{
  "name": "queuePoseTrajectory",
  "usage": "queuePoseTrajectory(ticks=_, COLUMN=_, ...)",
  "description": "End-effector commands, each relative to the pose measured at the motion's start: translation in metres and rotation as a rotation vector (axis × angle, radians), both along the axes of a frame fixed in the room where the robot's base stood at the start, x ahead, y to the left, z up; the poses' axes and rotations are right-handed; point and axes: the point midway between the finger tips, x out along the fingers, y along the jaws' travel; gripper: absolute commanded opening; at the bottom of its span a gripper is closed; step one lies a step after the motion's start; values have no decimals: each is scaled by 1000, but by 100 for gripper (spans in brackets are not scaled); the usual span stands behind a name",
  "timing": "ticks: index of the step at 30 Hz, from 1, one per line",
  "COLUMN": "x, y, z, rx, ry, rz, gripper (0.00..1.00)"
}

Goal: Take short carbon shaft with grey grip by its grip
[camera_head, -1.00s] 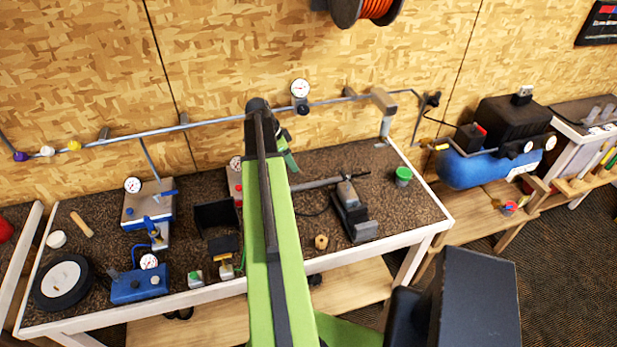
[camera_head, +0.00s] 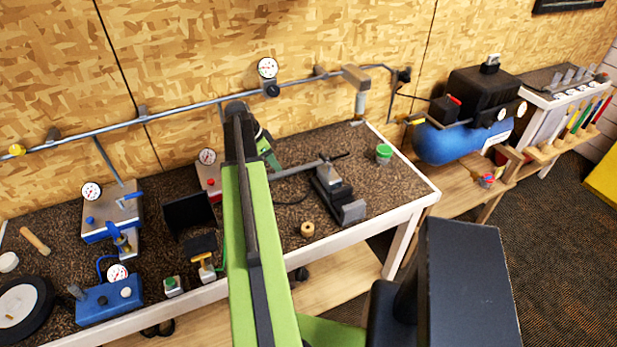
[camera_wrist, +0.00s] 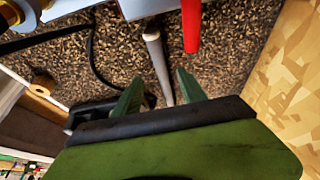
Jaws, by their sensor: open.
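The short shaft with the grey grip lies across the workbench; its grey grip (camera_head: 292,170) reaches left from the small vise (camera_head: 336,192), where its darker end shows. In the wrist view the grey grip (camera_wrist: 155,50) runs away from the vise side, in line with the gap between my fingers. My gripper (camera_wrist: 160,92) is open, with one green finger on each side of that line. It also shows in the head view (camera_head: 266,150), above and near the grip's left end. I cannot tell the height gap, and no contact shows.
A red rod (camera_wrist: 190,25) stands close beside the grip in the wrist view. A gauge device (camera_head: 208,178) sits left of my arm. A green-lidded pot (camera_head: 384,153) and a wooden ring (camera_head: 307,229) are on the bench. A pipe rail (camera_head: 180,115) runs along the wall behind.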

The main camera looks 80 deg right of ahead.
Motion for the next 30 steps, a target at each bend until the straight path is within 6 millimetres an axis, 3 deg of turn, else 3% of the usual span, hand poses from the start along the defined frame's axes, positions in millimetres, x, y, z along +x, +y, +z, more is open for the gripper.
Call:
queuePoseTrajectory(ticks=1, x=-2, y=-2, z=-16, rx=0, ry=0, rz=0, gripper=49)
queuePoseTrajectory(ticks=8, x=-4, y=-4, z=-18, rx=1, ry=0, rz=2, gripper=49)
queuePoseTrajectory(ticks=18, x=-17, y=-16, z=-66, rx=1, ry=0, rz=2, gripper=49)
queuePoseTrajectory(ticks=25, x=-18, y=-16, z=-62, rx=0, ry=0, rz=3, gripper=49)
queuePoseTrajectory(ticks=30, x=-18, y=-16, z=-62, rx=0, ry=0, rz=4, gripper=27)
